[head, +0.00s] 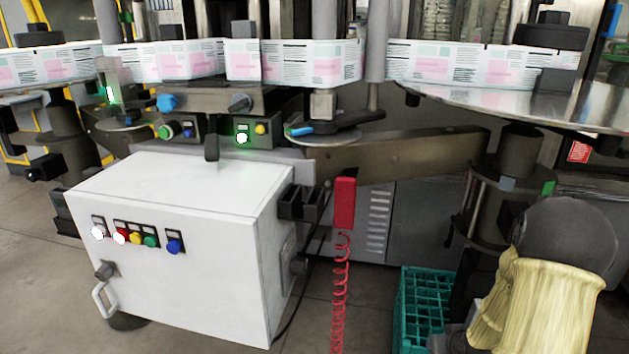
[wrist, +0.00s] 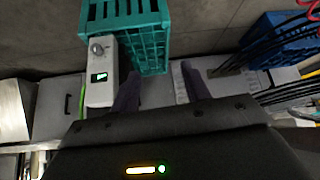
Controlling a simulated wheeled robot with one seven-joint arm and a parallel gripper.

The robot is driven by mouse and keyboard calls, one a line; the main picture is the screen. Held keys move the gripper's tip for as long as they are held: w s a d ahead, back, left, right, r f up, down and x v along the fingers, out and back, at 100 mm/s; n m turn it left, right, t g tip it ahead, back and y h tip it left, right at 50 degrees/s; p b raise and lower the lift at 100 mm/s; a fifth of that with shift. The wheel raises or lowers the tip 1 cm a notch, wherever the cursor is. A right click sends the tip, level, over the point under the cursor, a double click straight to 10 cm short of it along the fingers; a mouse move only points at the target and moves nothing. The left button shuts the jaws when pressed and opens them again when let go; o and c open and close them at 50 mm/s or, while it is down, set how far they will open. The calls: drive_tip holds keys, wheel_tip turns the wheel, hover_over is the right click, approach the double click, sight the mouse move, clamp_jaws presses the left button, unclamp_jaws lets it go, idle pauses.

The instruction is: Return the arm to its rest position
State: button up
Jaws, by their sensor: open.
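My gripper (wrist: 159,78) shows in the wrist view, its two dark fingers spread apart with nothing between them. It points down over a grey surface, near a teal crate (wrist: 95,22). In the head view, part of my arm (head: 545,290), dark grey with a pale yellow cover, is at the lower right. It is folded low, right of the teal crate (head: 424,290). My gripper does not show in the head view.
A white control cabinet (head: 175,240) with coloured buttons stands at the left front. A red coiled cable (head: 341,285) hangs beside it. The labelling machine's metal table (head: 520,100) reaches over the right side. A blue crate (wrist: 275,40) and black cables show in the wrist view.

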drive_tip(key=s+a+r+g+p, duration=0.3)
drive_tip(key=s+a+r+g, duration=0.2)
drive_tip(key=s+a+r, duration=1)
wheel_tip(320, 180, up, 38)
drive_tip(key=w+a+p, duration=0.1)
drive_tip(key=w+p, duration=0.1)
drive_tip(key=p, duration=3.5)
drive_tip(key=shift+a+n+y, duration=0.3)
drive_tip(key=shift+n, duration=0.1)
drive_tip(key=shift+f, duration=0.1)
